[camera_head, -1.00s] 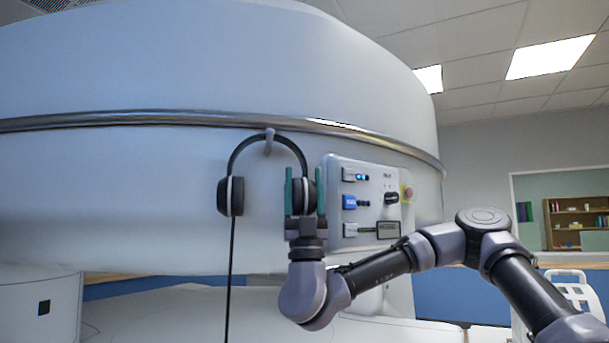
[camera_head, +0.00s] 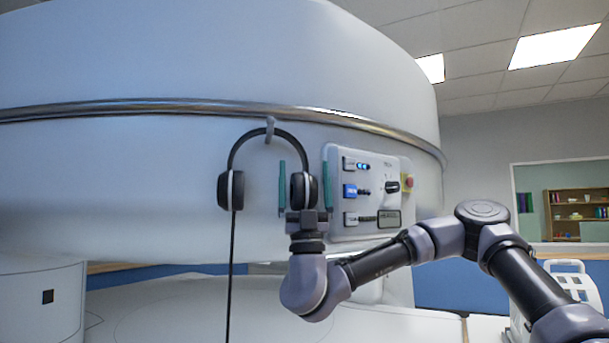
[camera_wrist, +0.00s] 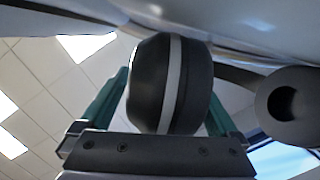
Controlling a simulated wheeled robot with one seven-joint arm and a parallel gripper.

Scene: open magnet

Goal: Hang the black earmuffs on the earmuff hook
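The black earmuffs (camera_head: 240,147) hang in the head view with the top of their band at the grey earmuff hook (camera_head: 270,127) on the white magnet housing. A black cord runs down from the left ear cup (camera_head: 231,190). My gripper (camera_head: 305,185) points up with its green fingers spread, one on each side of the right ear cup (camera_head: 303,190). Gaps show between the fingers and the cup. In the wrist view the near cup (camera_wrist: 172,85) sits between the open fingers, and the other cup (camera_wrist: 288,105) is at the right.
A control panel (camera_head: 340,222) with switches, a knob and a red button is just right of my gripper. The curved magnet housing (camera_head: 130,160) is close behind. A white cart (camera_head: 572,285) stands at the far right.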

